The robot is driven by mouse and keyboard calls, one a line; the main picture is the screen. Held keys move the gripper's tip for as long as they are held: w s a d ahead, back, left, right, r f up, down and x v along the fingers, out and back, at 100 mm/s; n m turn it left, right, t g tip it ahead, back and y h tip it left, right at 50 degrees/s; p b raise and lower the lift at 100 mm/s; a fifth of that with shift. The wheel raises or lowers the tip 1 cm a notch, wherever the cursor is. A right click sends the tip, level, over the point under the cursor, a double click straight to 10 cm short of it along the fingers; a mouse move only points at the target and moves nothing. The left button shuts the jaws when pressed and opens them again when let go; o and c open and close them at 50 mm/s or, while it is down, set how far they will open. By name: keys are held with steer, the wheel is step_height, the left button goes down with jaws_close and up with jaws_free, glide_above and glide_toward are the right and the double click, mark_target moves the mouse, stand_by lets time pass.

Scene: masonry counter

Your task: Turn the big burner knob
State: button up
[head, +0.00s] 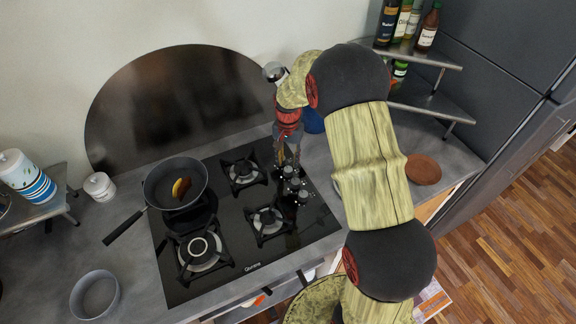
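The black gas cooktop (312,222) is set in the grey counter. A cluster of small dark knobs (296,190) with shiny tops stands near its right edge; I cannot tell which one belongs to the big burner. The big burner (199,250) is at the front left of the cooktop, with a pale ring and a black grate. My gripper (287,160) points down at the back end of the knob row, at or just above the rearmost knob. Its fingers are small and partly hidden, so contact and opening are unclear.
A black pan (159,187) with food sits on the rear left burner, its handle reaching left. Bottles (428,28) stand on the corner shelf. A brown round board (422,169) lies at right.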

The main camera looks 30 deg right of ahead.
mark_target(288, 169)
step_height(288, 169, up, 7)
steer(key=shift+r, duration=0.15)
stand_by(0.6)
steer(key=s+a+r+n+t+b, duration=0.2)
steer(key=s+a+r+n, duration=0.1)
steer(key=s, duration=0.6)
steer(key=s+a+r+n+t+b, duration=0.1)
steer(key=s+a+r, duration=0.4)
steer(key=s, duration=0.5)
steer(key=s+a+r+n+t+b, duration=0.2)
steer(key=s+a+r+n+b, duration=0.2)
steer(key=s, duration=0.6)
step_height(288, 169, up, 2)
steer(key=shift+s+r+n+t, duration=0.1)
steer(key=shift+s+n+t, duration=0.15)
steer(key=shift+n, duration=0.35)
steer(key=shift+w+d, duration=0.1)
